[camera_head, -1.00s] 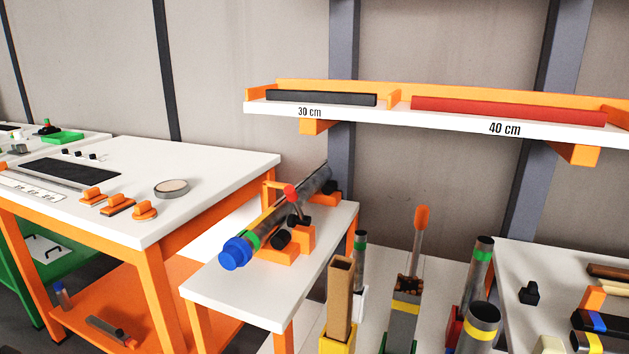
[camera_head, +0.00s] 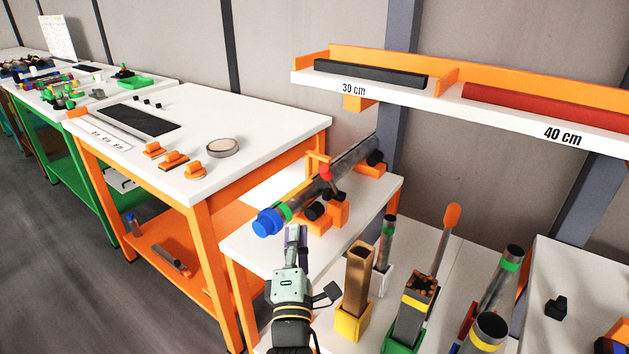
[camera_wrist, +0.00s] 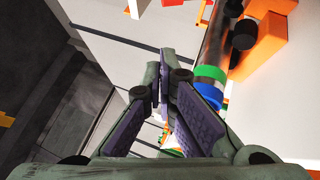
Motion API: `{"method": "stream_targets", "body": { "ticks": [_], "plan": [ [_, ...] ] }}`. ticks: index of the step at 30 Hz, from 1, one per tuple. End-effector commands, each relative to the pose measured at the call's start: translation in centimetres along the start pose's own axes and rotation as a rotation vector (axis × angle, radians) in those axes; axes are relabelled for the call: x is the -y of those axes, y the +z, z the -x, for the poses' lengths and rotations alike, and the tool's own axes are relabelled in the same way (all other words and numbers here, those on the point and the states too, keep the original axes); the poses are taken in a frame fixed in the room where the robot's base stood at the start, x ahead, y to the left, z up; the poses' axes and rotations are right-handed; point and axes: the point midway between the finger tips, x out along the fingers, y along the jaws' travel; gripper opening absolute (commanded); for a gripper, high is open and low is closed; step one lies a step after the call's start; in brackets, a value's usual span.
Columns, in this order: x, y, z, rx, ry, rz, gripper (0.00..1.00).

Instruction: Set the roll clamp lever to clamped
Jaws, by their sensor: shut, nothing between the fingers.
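The roll (camera_head: 352,162), a dark grey cylinder with a green band and a blue end cap (camera_head: 267,222), lies in orange supports on a small white table. The clamp lever, a short arm with a red knob (camera_head: 324,171), stands tilted beside the roll, over black knobs on an orange block (camera_head: 338,212). My gripper (camera_head: 296,230) is shut and empty, in front of the table, just below and right of the blue cap in this view. In the wrist view, my fingertips (camera_wrist: 166,90) converge left of the blue cap (camera_wrist: 209,95); the lever cannot be made out clearly there.
A shelf (camera_head: 400,95) with black and red bars overhangs at the back right. A brown post in a yellow holder (camera_head: 352,322) and several tubes stand right of my gripper. A larger white-topped orange table (camera_head: 260,120) stands left.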

Motion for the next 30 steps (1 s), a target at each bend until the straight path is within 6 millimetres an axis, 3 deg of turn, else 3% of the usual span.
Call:
{"method": "stream_targets", "body": {
  "ticks": [25, 30],
  "plan": [
    [0.5, -0.2, -2.3, 0.0, 0.009, -0.003, 0.0],
    [0.3, -0.2, -4.2, -0.002, 0.007, -0.003, 0.0]
  ]
}}
